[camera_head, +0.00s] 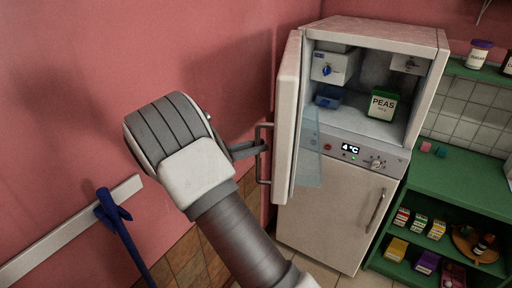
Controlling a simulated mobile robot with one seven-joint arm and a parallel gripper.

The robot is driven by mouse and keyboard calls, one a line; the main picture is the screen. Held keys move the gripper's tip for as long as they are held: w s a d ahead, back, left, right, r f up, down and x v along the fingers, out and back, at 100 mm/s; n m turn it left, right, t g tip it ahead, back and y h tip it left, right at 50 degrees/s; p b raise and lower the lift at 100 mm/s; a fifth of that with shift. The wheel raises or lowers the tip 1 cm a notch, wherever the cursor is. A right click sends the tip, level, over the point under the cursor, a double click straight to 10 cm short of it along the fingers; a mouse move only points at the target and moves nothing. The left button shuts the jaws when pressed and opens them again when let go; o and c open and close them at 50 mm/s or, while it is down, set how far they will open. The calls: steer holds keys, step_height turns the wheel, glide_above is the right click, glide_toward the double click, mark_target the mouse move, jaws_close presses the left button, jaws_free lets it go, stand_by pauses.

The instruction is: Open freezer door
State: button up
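The freezer door (288,110) is the upper door of a white fridge-freezer (385,35). It stands wide open, swung out to the left, and the compartment (375,72) shows. My gripper (258,149) is at the dark bar handle (264,180) on the door's outer side. Its fingers reach the upper part of the handle. Whether they are closed around it is too small to tell. My arm comes up from the bottom middle. The lower door (335,205) is shut.
A green PEAS box (382,104), a blue container (329,97) and white drawers (333,67) are in the compartment. A green shelf (460,185) with jars and small boxes stands right. A pink wall (70,90) and a blue-handled tool (112,210) are left.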

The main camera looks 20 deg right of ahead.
steer(key=o, duration=0.4)
steer(key=shift+w+d, duration=0.15)
steer(key=s+a+b, duration=0.1)
steer(key=a+b, duration=0.1)
steer(key=a, duration=1)
steer(key=shift+s, duration=0.4)
